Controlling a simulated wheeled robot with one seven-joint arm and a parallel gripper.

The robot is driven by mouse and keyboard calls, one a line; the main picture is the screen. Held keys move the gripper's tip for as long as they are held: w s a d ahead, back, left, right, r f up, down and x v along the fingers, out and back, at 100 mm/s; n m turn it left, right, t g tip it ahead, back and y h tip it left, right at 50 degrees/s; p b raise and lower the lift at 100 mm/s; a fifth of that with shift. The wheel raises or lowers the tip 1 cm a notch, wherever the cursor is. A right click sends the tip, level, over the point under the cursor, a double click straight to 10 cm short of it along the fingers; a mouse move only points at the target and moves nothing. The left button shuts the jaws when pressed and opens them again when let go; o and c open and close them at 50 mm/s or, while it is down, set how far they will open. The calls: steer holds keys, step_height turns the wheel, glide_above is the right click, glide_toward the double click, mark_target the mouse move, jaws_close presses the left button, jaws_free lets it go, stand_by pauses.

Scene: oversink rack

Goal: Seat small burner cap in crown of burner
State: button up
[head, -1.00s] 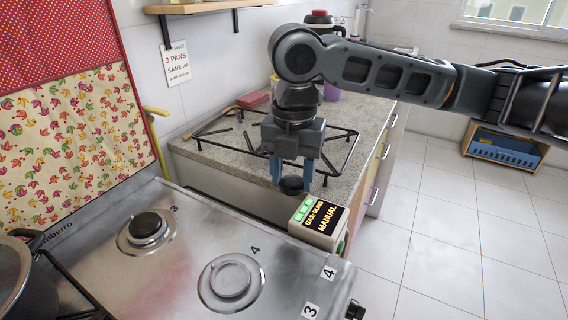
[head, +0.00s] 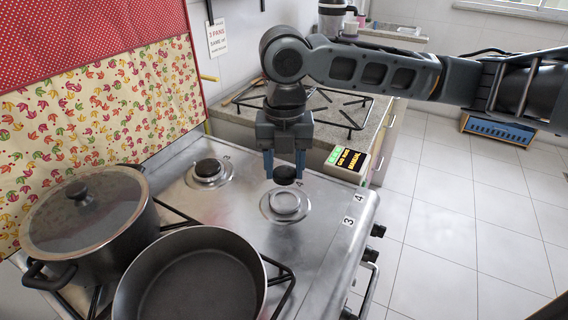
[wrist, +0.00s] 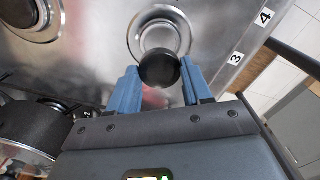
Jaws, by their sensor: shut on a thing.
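The small black burner cap (head: 285,174) is held between the blue fingers of my gripper (head: 285,170), which is shut on it. The cap looks roughly level and is above the hob. The bare burner (head: 286,203), a pale ring on a round metal plate, is just below and nearer the camera in the head view. In the wrist view the cap (wrist: 159,70) overlaps the lower edge of the burner's ring (wrist: 161,38), and my gripper (wrist: 159,75) grips it from both sides. The exact height of the cap over the burner is hard to tell.
Another burner with a black cap (head: 208,169) sits at the back left. A lidded pot (head: 90,220) and a frying pan (head: 190,275) stand at the front left. A gas display box (head: 346,163) is at the right. A pan support (head: 340,115) lies on the counter behind.

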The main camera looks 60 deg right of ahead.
steer(key=shift+f+b, duration=1.9)
steer(key=shift+f, duration=0.6)
steer(key=shift+f+b, duration=0.4)
steer(key=shift+f, duration=0.2)
steer(key=o, duration=1.5)
steer(key=shift+r+p, duration=2.75)
steer(key=shift+r, duration=0.8)
